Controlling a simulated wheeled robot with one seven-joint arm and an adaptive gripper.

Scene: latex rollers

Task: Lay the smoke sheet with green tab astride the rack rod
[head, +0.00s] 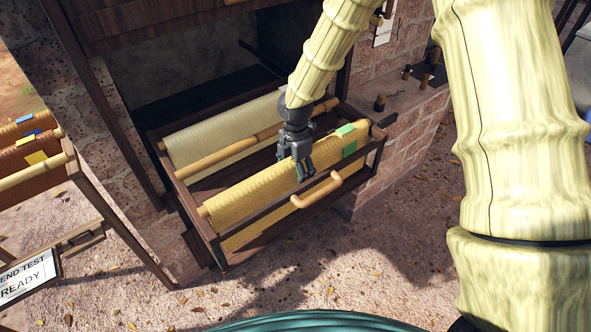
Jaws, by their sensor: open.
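The smoke sheet with the green tab (255,197) is yellow and textured. It hangs folded over the front rod of the pulled-out wooden rack (233,258), with its front side hanging down behind the rack's front rail. Its green tab (348,141) shows at the right end. My gripper (303,177) is open, fingers pointing down at the sheet near its middle; whether the fingers touch it is hard to tell. The bare rack rod (232,150) runs behind this sheet. Part of the sheet is hidden by my gripper.
A paler sheet (215,132) hangs on the rear rod. A wooden handle (316,190) juts from the rack's front. At left, another stand (115,227) holds brown sheets (27,155) with coloured tabs. A brick wall (390,165) stands right; a sign (28,277) is at lower left.

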